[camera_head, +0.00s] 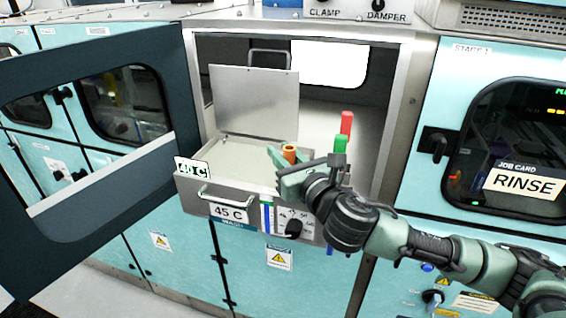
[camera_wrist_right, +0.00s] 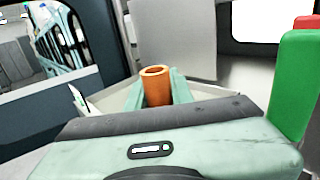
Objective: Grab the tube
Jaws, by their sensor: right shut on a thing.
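An orange tube (camera_head: 289,152) stands roughly upright between the fingers of my right gripper (camera_head: 284,160), over the right part of the open metal bath box. In the right wrist view the tube (camera_wrist_right: 157,86) shows its open round top, with a green finger of my right gripper (camera_wrist_right: 156,95) on each side. The gripper is shut on the tube. The tube's lower part is hidden behind the gripper body. My left gripper is not in view.
The bath box (camera_head: 190,190), labelled 45 C, has its lid (camera_head: 255,100) raised. A red block (camera_head: 346,122) and a green block (camera_head: 340,144) stand close right of the gripper. An open dark door (camera_head: 100,185) stands left. A RINSE panel (camera_head: 525,183) is at right.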

